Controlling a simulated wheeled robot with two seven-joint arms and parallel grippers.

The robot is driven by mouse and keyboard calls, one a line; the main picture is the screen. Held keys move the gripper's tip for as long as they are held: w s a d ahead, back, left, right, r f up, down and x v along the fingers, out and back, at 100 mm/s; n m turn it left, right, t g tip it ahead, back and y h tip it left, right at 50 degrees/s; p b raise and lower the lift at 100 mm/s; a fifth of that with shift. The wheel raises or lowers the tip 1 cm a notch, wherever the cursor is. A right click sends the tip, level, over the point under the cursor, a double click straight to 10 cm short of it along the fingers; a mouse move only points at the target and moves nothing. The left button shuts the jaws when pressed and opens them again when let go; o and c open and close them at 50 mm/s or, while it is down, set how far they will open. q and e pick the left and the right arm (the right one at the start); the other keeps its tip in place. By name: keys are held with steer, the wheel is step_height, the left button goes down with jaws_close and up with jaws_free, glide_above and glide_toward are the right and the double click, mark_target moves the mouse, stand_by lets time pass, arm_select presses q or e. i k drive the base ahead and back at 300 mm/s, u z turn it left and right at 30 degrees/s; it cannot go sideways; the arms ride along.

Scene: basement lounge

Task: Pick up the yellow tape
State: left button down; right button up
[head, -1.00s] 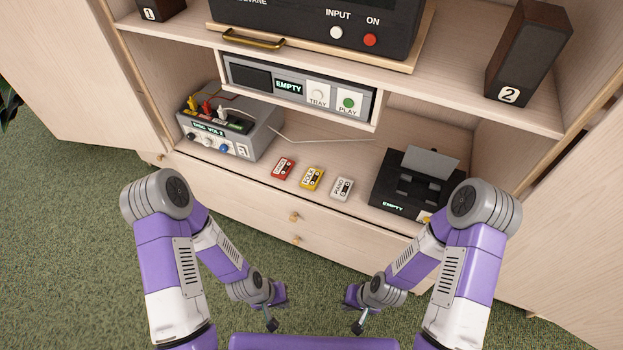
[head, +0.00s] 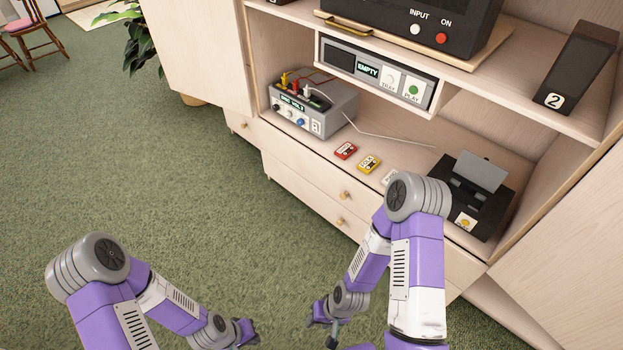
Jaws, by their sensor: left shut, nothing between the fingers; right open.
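The yellow tape (head: 369,163) is a small cassette lying flat on the lower shelf of the wooden cabinet, between a red tape (head: 346,150) and a white tape (head: 390,177). The white tape is partly hidden by my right arm. My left gripper (head: 248,336) is low over the carpet at the bottom of the head view, shut and empty. My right gripper (head: 330,338) is also low, in front of the drawers, open and empty. Both are well apart from the tapes.
A grey box (head: 318,105) with coloured plugs stands left of the tapes. A black tape deck (head: 478,195) with a raised lid stands right. A player (head: 375,75) reading EMPTY hangs above. Drawers with knobs are below the shelf. Green carpet (head: 150,170) is free at left.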

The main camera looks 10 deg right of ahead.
mark_target(369, 165)
steer(key=z, duration=0.15)
steer(key=k, duration=0.25)
steer(key=u, duration=0.9)
steer(key=i, duration=1.9)
steer(key=z, duration=1.7)
steer(key=i, duration=0.9)
steer(key=z, duration=1)
